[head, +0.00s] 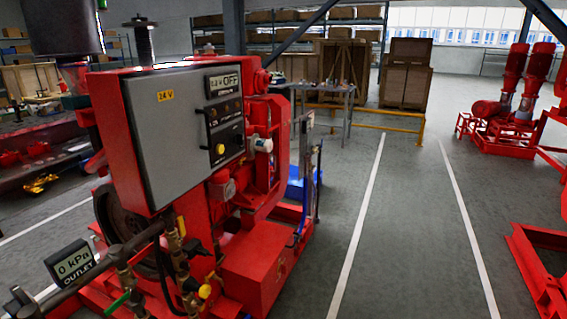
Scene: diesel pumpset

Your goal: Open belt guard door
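The red diesel pumpset (262,262) fills the left half of the head view. Its red control box has a grey front panel (175,130) with a 24 V label, a display reading OFF (223,84) and a yellow knob (219,149). A dark round wheel-like part (122,228) shows partly below the box, behind pipes. I cannot make out which part is the belt guard door, or whether it is open or shut. My gripper is not in view.
An outlet display (72,264) reading 0 kPa and several pipes and valves stand at the lower left. A clear grey floor lane (400,230) with white lines runs right of the pumpset. Red pumps (515,110) and a red frame (543,275) stand at the right.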

